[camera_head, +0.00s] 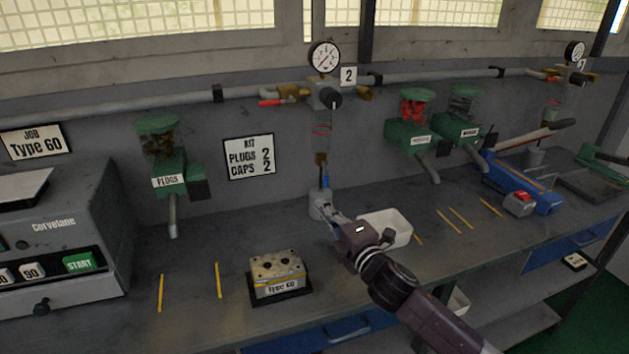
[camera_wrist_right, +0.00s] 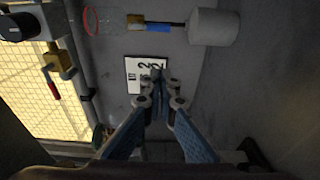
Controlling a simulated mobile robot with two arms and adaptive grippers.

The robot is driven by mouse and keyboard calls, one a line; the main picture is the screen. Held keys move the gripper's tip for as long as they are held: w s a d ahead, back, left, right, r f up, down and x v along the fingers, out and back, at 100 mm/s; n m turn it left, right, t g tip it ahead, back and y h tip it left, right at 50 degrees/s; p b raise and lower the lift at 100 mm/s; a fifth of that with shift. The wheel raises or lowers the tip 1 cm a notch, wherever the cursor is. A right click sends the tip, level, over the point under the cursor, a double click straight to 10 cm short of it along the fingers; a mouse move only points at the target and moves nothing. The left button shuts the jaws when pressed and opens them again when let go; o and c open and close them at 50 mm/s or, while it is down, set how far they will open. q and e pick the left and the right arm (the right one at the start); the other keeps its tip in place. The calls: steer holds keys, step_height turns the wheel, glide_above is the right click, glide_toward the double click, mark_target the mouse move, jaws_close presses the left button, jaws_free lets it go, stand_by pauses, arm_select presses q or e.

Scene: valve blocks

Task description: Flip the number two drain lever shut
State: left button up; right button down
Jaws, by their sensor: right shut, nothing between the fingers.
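The number two drain (camera_head: 321,159) is a small brass valve under the clear bowl at the plate marked 2 (camera_head: 348,76). Its blue lever (camera_head: 325,176) points down, in line with the drain, toward a grey cup (camera_head: 317,207) below. In the right wrist view the brass part (camera_wrist_right: 135,22), blue lever (camera_wrist_right: 158,28) and cup (camera_wrist_right: 206,27) lie near the top edge. My right gripper (camera_head: 328,212) is shut and empty, in front of the cup and below the lever. It appears apart from the lever. Its fingertips (camera_wrist_right: 160,82) show at mid-picture in the wrist view. My left gripper is out of view.
A red-handled brass valve (camera_head: 272,102) and a gauge (camera_head: 324,57) sit above the bowl. A white bin (camera_head: 390,228) stands beside my right gripper. A drilled block (camera_head: 277,275) lies on the bench to the left. The kit sign (camera_head: 249,157) hangs on the wall.

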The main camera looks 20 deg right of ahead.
mark_target(325, 174)
steer(key=w+a+p, duration=0.2)
steer(key=w, duration=0.7)
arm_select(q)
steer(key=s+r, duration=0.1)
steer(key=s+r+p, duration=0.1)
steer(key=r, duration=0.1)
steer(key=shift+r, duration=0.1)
arm_select(e)
steer(key=d, duration=0.4)
steer(key=shift+s+d+r, duration=0.2)
steer(key=shift+s, duration=0.15)
steer(key=shift+a, duration=0.1)
